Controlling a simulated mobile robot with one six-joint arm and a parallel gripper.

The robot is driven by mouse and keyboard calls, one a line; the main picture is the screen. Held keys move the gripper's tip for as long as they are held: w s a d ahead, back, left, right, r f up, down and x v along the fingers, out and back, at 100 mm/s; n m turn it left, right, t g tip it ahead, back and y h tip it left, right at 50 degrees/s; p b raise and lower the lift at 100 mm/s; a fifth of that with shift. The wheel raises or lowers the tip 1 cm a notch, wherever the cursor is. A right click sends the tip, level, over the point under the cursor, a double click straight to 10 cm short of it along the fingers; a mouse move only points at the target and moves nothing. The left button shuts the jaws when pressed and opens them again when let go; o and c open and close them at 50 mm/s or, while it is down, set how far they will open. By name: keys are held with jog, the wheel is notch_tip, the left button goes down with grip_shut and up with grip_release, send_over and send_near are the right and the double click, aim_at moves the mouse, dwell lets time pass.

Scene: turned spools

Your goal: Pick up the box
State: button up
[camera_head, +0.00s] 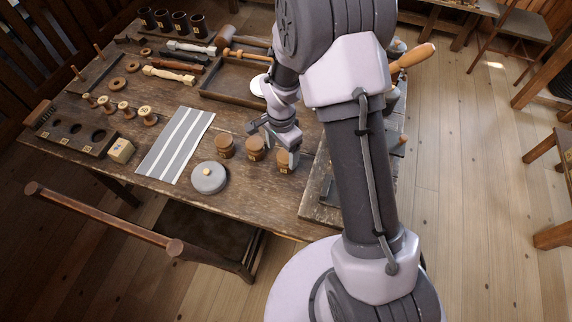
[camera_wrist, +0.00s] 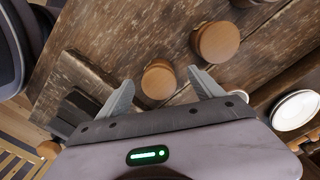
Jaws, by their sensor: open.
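Three round wooden lidded boxes stand in a row near the table's front edge: the left one (camera_head: 225,147), the middle one (camera_head: 255,149) and the right one (camera_head: 285,162). Each seems to carry a small label, too small to read. My gripper (camera_head: 275,143) is open above the right end of the row. In the wrist view, one round lid (camera_wrist: 159,80) lies between and just beyond my open fingertips (camera_wrist: 160,84). A second lid (camera_wrist: 217,41) is beyond it to the right. I cannot tell whether the fingers touch the nearest box.
A grey disc with a knob (camera_head: 209,178) and a striped cloth (camera_head: 176,144) lie left of the boxes. A pale labelled block (camera_head: 121,151) sits by a holed rack (camera_head: 73,132). An empty wooden tray (camera_head: 235,78) lies behind. A chair (camera_head: 198,225) stands at the front.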

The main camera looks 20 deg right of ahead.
aim_at(285, 155)
jog(key=f+b, duration=0.1)
jog(key=f, duration=0.1)
jog(key=d+f+b, duration=0.1)
jog(key=f, duration=0.2)
jog(key=shift+f+b, duration=0.25)
jog(key=shift+b, duration=0.05)
jog(key=shift+r, duration=0.1)
